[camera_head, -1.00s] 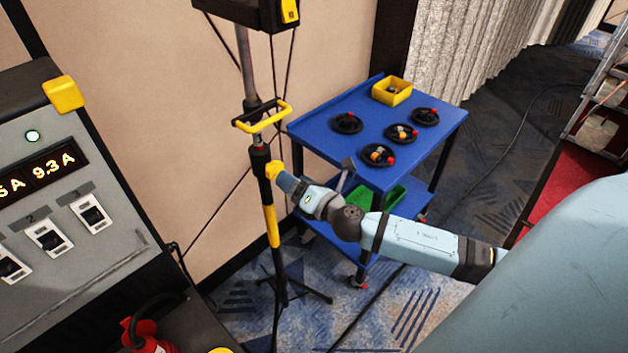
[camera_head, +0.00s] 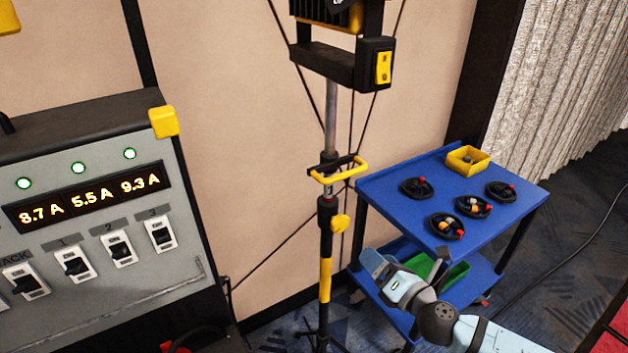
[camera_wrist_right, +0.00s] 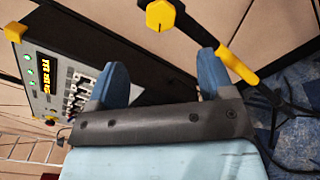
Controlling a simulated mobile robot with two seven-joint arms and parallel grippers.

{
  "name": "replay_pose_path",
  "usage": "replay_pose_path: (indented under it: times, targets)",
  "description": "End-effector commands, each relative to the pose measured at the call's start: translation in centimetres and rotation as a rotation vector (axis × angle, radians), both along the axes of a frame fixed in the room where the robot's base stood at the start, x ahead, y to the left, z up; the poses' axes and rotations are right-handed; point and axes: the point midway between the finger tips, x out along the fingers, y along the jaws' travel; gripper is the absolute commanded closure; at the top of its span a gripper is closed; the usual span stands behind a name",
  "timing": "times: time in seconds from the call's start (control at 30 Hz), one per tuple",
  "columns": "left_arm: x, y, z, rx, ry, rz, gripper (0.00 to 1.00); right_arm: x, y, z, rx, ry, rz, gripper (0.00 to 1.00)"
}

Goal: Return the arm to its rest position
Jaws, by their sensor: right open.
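My right gripper (camera_head: 374,264) is in the lower right of the head view, in front of the blue cart and to the right of the light stand's pole. In the right wrist view its two blue fingers (camera_wrist_right: 162,85) stand apart with nothing between them. The yellow knob (camera_head: 340,224) on the stand is beyond the fingers and apart from them; it also shows in the right wrist view (camera_wrist_right: 159,15). My right forearm leaves the head view at the bottom right. My left gripper does not show.
A grey power panel (camera_head: 95,235) with switches and lit readings stands at the left. The light stand (camera_head: 326,270) has a yellow handle. The blue cart (camera_head: 375,190) carries several small black dishes and a yellow bin (camera_head: 467,160). A cable (camera_head: 575,262) runs over the carpet.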

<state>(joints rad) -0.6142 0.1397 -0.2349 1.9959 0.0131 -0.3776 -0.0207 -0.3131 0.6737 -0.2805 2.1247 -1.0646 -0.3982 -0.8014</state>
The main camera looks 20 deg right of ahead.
Motion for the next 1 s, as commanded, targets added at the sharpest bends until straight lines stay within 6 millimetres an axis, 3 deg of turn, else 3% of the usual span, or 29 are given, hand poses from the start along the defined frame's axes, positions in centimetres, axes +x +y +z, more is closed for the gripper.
replay_pose_path:
  times: [0.17, 0.27, 0.37, 0.5, 0.6, 0.7, 0.83, 1.0]
  targets:
    - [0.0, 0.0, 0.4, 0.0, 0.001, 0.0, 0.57, -0.3, 0.2, -0.4, 0.057, 0.029, -0.007, 0.25]
    - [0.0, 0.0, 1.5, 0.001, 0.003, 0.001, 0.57, -1.5, 1.0, -2.0, 0.284, 0.136, -0.041, 0.25]
    - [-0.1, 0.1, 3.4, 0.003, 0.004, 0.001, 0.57, -3.9, 2.7, -4.8, 0.686, 0.31, -0.121, 0.25]
    - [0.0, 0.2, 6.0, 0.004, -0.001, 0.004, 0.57, -8.5, 6.5, -8.7, 1.324, 0.542, -0.298, 0.25]
    - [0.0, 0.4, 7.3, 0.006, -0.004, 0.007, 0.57, -11.4, 9.2, -10.4, 1.712, 0.65, -0.432, 0.25]
    - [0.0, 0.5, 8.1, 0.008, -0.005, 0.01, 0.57, -13.4, 11.3, -11.3, 1.988, 0.709, -0.539, 0.25]
    - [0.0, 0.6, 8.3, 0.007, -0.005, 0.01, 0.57, -14.7, 12.6, -11.9, 2.163, 0.738, -0.613, 0.25]
    - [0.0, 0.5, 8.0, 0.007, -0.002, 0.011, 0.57, -14.8, 12.7, -12.1, 2.187, 0.743, -0.621, 0.25]
